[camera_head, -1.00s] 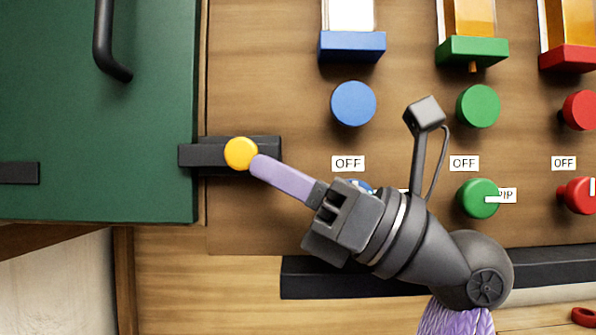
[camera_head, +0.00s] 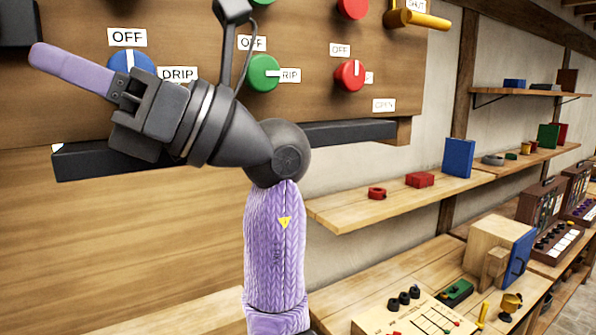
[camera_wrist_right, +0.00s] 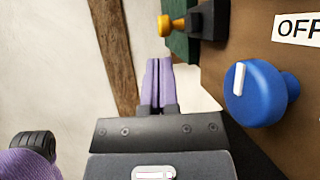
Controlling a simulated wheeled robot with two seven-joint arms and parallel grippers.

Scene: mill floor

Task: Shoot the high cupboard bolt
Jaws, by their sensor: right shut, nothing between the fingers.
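The bolt's yellow knob (camera_wrist_right: 172,25) shows at the top of the right wrist view, in front of the green cupboard door (camera_wrist_right: 183,46). The bolt's black block (camera_wrist_right: 210,20) is just right of the knob on the wooden panel. In the head view only part of a black block (camera_head: 15,22) shows at the top left edge; the knob is outside that view. My right gripper (camera_head: 35,53) points left, its purple fingers together and empty. In the right wrist view its fingertips (camera_wrist_right: 158,62) appear just below the knob, apart from it. My left gripper is not in view.
A blue dial (camera_wrist_right: 258,92) sticks out close to the right of my fingers. Green (camera_head: 263,72) and red (camera_head: 349,75) dials line the panel, above a dark rail (camera_head: 345,133). Shelves (camera_head: 400,198) and a bench with boxes stand at the right.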

